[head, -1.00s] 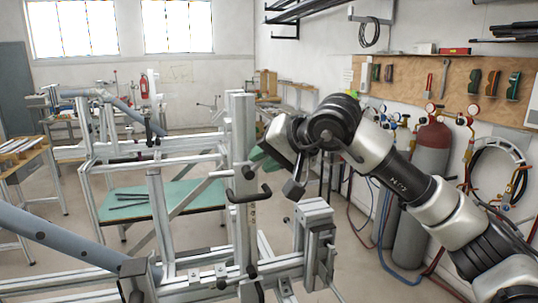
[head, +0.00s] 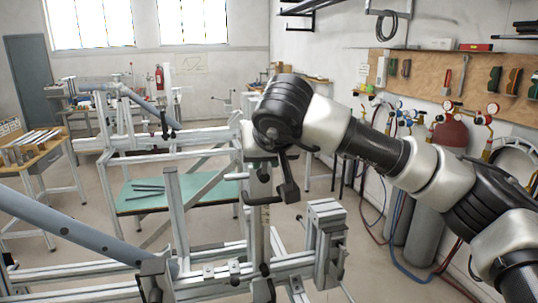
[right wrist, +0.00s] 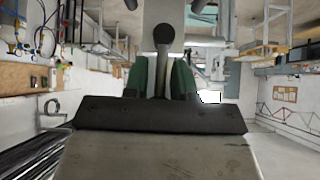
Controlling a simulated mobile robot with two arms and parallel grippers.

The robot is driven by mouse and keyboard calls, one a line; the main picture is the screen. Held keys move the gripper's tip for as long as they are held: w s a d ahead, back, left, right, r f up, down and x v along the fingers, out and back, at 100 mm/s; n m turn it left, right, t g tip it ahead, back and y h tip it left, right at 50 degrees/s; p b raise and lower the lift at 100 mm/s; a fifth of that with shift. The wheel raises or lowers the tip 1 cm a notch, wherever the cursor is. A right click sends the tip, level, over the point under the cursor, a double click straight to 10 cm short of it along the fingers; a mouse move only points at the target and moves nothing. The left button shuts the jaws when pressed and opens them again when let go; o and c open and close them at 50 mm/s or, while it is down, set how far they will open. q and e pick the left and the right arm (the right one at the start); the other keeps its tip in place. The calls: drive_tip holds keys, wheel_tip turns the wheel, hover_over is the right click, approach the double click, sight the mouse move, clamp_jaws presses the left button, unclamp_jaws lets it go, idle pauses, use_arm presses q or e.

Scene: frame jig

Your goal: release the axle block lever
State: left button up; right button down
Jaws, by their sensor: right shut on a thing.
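In the right wrist view, a dark lever with a round knob end (right wrist: 162,36) stands between the two green-padded fingers of my right gripper (right wrist: 161,80). The fingers are shut on it. A pale grey metal surface shows behind the knob. In the head view, my right wrist is in front of the upright aluminium post (head: 258,226) of the jig and hides the fingers and the held lever. Black handles (head: 262,197) show on the post below my wrist. My left gripper is not in view.
A blue-grey tube (head: 65,229) crosses the jig at the left. A clamp block (head: 325,235) stands right of the post. A green-topped table (head: 150,196) is behind the jig. Gas cylinders (head: 448,140) and hoses stand at the right wall.

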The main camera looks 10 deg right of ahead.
drive_tip(key=shift+a, duration=0.15)
idle(0.4)
drive_tip(key=c, duration=1.2)
unclamp_jaws()
drive_tip(key=b+v, duration=0.3)
drive_tip(key=v, duration=0.8)
drive_tip(key=shift+a, duration=0.15)
